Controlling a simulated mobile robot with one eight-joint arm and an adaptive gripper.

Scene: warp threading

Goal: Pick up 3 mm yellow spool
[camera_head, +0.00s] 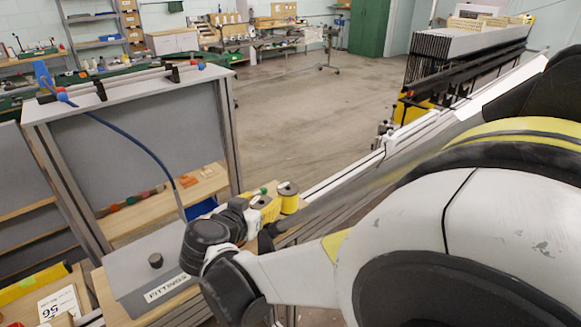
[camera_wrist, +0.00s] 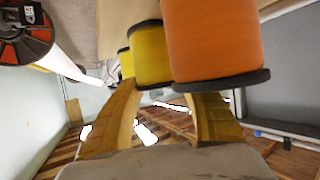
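In the wrist view, a large orange spool (camera_wrist: 212,40) with a dark flange stands closest. A yellow spool (camera_wrist: 152,55) is just left of it, and a second, smaller-looking yellow spool (camera_wrist: 126,64) is partly hidden behind that one. No size label is readable, so I cannot tell which yellow spool is 3 mm. My gripper (camera_wrist: 168,95) has its two yellow fingers spread apart, with nothing between them. The nearer yellow spool lies beyond the gap. In the head view, my gripper (camera_head: 264,206) is beside a yellow spool (camera_head: 289,200) on the bench.
A grey box marked FITTINGS (camera_head: 155,270) sits left of my gripper. A tall grey-panelled frame (camera_head: 140,135) with a blue hose (camera_head: 130,135) stands behind it. A long machine (camera_head: 450,75) is at the back right. The floor (camera_head: 310,110) between is clear.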

